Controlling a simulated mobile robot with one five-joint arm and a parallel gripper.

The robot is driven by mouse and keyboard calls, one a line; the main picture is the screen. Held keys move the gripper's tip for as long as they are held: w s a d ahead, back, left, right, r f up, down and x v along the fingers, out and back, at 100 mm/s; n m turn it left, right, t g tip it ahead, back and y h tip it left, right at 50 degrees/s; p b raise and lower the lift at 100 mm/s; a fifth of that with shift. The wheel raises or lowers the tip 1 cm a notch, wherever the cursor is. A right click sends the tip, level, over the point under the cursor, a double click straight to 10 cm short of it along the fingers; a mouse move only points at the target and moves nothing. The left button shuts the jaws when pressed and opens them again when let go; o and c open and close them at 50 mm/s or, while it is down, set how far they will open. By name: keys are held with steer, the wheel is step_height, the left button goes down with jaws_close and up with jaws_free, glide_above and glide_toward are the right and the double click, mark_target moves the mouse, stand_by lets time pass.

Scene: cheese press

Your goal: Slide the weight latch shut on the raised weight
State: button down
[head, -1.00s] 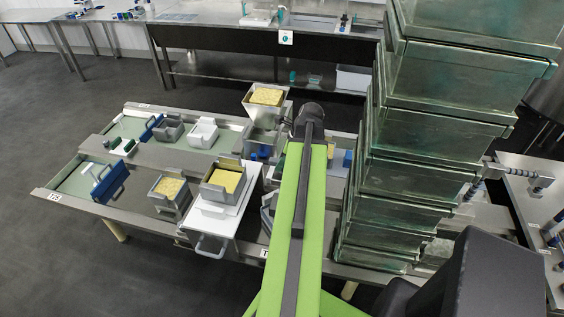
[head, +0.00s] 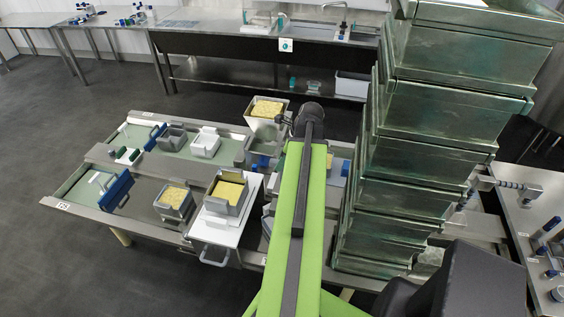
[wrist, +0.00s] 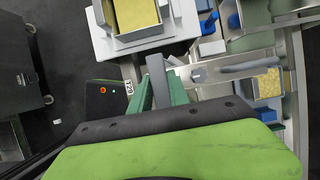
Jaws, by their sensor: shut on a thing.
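My gripper (wrist: 161,92) has green fingers closed on a grey bar (wrist: 157,76) in the wrist view. The bar looks like the weight latch's handle, but I cannot be sure. A grey metal rail with a rod (wrist: 245,68) runs to its right. In the head view my arm hides the latch and most of the gripper. I cannot tell which part is the raised weight, or how far the latch is across.
A grey mould with yellow cheese (head: 229,191) stands on a white plate (head: 216,232); another mould (head: 267,108) stands behind. A tall stack of greenish metal bins (head: 425,150) rises close to my arm's right. Blue-handled pieces (head: 115,189) lie on the table's left.

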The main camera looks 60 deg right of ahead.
step_height(320, 180, up, 6)
steer(key=p, duration=0.3)
steer(key=shift+w+d+f, duration=0.1)
steer(key=shift+f, duration=0.25)
steer(key=c, duration=1.2)
jaws_free()
steer(key=shift+c, duration=0.2)
steer(key=p+v, duration=1.1)
steer(key=v, duration=0.1)
